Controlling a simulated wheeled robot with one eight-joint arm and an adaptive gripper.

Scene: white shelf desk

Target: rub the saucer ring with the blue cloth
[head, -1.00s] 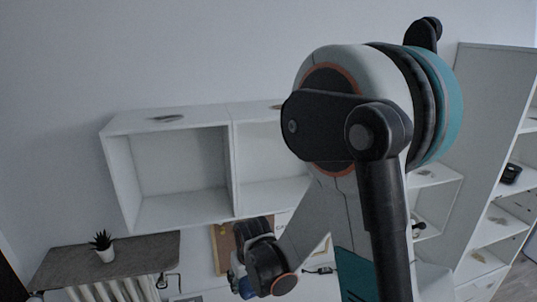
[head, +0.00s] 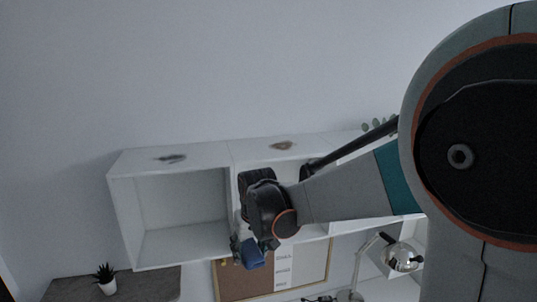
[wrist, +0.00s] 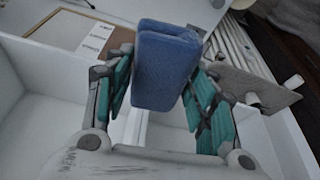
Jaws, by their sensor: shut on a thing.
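The blue cloth (head: 252,257) is a folded pad hanging from my gripper (head: 244,245) in front of the white wall shelf. In the wrist view the cloth (wrist: 166,65) stands between the teal fingers of my gripper (wrist: 163,95), which are shut on it. Two dark marks lie on the shelf's top: a grey one at the left (head: 171,158) and a brownish one further right (head: 283,145). I cannot tell which is the saucer ring. The cloth is below the shelf top and apart from both marks.
The white shelf (head: 122,228) has open boxes facing me. Below are a framed corkboard (head: 235,283), a metal desk lamp (head: 402,257) and a small potted plant (head: 106,279). The wall above the shelf is bare.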

